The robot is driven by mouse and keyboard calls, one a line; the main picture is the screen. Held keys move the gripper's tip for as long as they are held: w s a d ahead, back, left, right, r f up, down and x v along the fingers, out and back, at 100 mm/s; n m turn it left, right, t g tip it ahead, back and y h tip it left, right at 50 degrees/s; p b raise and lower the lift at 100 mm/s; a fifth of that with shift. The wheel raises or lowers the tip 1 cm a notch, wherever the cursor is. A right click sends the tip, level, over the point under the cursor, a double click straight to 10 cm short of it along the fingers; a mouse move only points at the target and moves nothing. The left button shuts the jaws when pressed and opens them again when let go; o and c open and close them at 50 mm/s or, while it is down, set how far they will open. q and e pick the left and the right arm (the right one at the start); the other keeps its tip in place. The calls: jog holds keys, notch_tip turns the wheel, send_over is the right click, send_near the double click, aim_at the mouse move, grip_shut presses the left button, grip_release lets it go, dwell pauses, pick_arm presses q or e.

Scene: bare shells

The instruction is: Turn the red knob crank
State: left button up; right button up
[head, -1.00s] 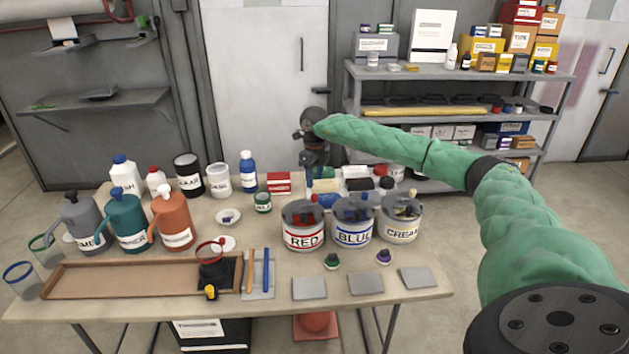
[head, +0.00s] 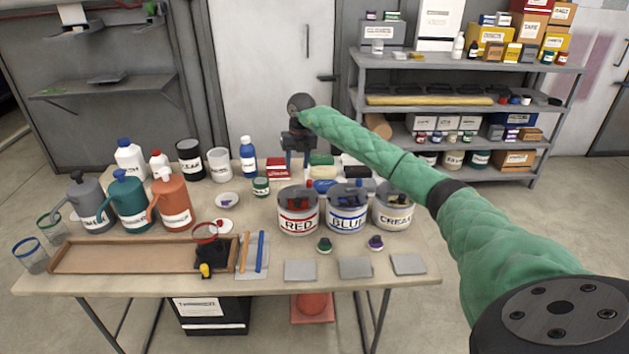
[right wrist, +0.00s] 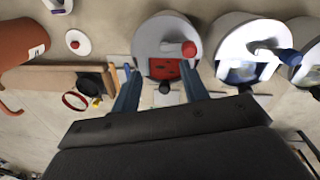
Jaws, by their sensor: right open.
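The red paint can (head: 298,223), labelled RED, stands on the table with a grey lid. In the right wrist view its round lid (right wrist: 150,38) carries a crank with a red knob (right wrist: 188,48), beside a dark opening showing red. My right gripper (right wrist: 160,68) is open and empty, its two blue-grey fingers spread, pointing toward the can's near side. The knob is beyond the right fingertip in that view; I see no contact. In the head view the right gripper (head: 297,158) hangs behind and above the red can. My left gripper is not in view.
The blue can (head: 347,221) and cream can (head: 393,219) stand close to the right of the red one. Coloured jugs (head: 173,210) and a brown tray (head: 140,257) are at left. Grey squares (head: 300,270) lie in front. Shelves (head: 455,102) stand behind.

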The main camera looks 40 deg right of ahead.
aim_at(309, 180)
jog(key=d+m, duration=0.1)
jog(key=m, duration=0.1)
jog(key=s+d+m, duration=0.1)
jog(key=m, duration=0.1)
jog(key=shift+d+r+h, duration=0.25)
jog(key=shift+d+h, duration=0.05)
jog(key=shift+d, duration=0.05)
jog(key=shift+s+d+f+m, duration=0.1)
jog(key=shift+s+d+m, duration=0.15)
jog(key=shift+m, duration=0.75)
jog(key=m, duration=0.2)
jog(key=shift+d+m+g, duration=0.15)
jog(key=shift+m+g, duration=0.15)
jog(key=shift+m, duration=0.7)
jog(key=shift+s+f, duration=0.1)
jog(key=shift+f, duration=0.2)
notch_tip(309, 180, down, 6)
jog(key=p, duration=0.3)
jog(key=shift+r, duration=0.15)
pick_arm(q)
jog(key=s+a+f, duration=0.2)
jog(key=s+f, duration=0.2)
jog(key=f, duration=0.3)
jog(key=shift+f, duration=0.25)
pick_arm(e)
jog(key=shift+f, duration=0.8)
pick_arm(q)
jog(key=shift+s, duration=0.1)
